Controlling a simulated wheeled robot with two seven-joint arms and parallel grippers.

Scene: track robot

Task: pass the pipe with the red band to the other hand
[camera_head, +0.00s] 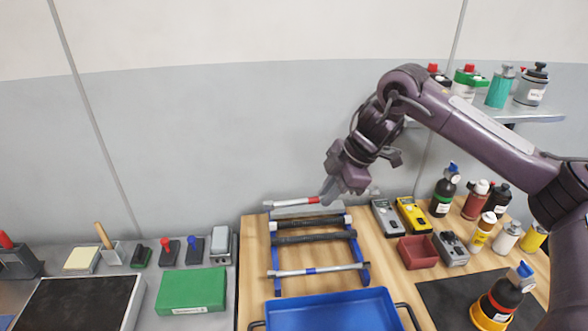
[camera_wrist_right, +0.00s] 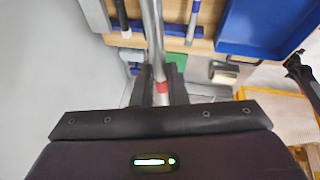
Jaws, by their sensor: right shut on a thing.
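The pipe with the red band (camera_head: 296,203) is a light grey rod with a red ring near its right end. My right gripper (camera_head: 331,189) is shut on that end, just right of the band. In the right wrist view the pipe (camera_wrist_right: 153,40) runs up between the two dark fingers (camera_wrist_right: 161,88), with the red band right at the fingertips. The pipe lies close over the back of the blue rack (camera_head: 273,257); I cannot tell if it touches. A dark jointed shape at the right edge of the wrist view, seemingly my left gripper (camera_wrist_right: 297,68), is too small to read.
Dark pipes and a blue-banded pipe (camera_head: 315,271) lie across the rack. A blue tray (camera_head: 335,312) stands in front. Meters, a red bin (camera_head: 417,249) and several bottles stand to the right. A green box (camera_head: 192,291) is on the grey bench at left.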

